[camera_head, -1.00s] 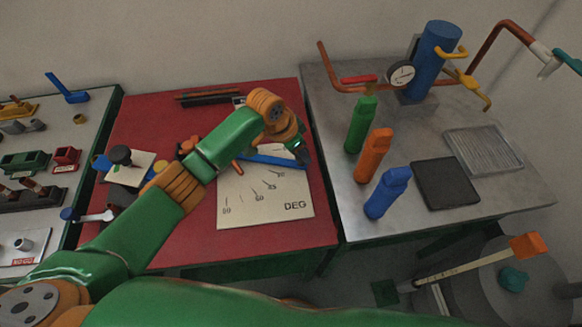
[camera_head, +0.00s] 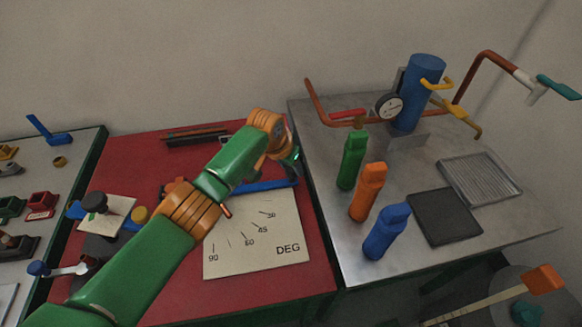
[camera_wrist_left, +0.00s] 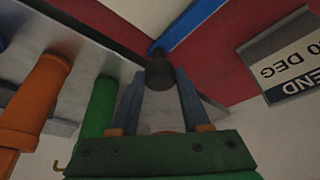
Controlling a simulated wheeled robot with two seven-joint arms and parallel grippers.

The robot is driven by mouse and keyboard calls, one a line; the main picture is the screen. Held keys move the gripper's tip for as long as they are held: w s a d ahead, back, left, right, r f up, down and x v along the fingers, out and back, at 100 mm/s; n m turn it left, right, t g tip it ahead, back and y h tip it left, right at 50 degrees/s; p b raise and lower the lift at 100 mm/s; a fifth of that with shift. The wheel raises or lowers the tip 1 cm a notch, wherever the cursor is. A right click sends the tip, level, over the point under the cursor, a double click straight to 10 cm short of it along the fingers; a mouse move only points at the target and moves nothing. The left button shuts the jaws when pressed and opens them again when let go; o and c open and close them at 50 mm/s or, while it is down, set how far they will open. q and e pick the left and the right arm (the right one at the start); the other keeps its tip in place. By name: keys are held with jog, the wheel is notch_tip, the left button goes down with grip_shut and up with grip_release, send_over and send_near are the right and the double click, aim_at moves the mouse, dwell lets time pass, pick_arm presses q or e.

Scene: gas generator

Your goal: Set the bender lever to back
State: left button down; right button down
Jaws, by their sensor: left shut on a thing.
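The bender lever is a blue bar (camera_head: 266,186) lying along the back edge of the white degree sheet (camera_head: 258,238) on the red table. Its dark round handle (camera_wrist_left: 160,70) shows in the left wrist view, between the fingers. My left gripper (camera_head: 297,163) is at the right end of the bar, near the table's right edge. In the left wrist view my left gripper (camera_wrist_left: 162,95) is shut on the handle. My arm hides the lever's left end in the head view. My right gripper is not in view.
Right of the red table is a metal table with a green bottle (camera_head: 351,158), an orange bottle (camera_head: 368,192), a blue bottle (camera_head: 386,232) and a blue cylinder (camera_head: 420,95) with pipes. A bend-labelled sign (camera_wrist_left: 290,60) stands near the lever in the wrist view.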

pick_arm(q)
jog(key=shift+w+r, duration=0.15)
jog(key=shift+r, duration=0.05)
jog(key=c, duration=0.5)
grip_release()
jog(key=shift+o, duration=0.7)
jog(key=shift+w+f, duration=0.1)
jog(key=shift+f, duration=0.05)
jog(key=shift+r, duration=0.3)
jog(key=v, duration=0.6)
jog(key=shift+s+a+r+p, duration=0.15)
jog(key=shift+s+a+p, duration=0.1)
jog(key=shift+p, duration=0.2)
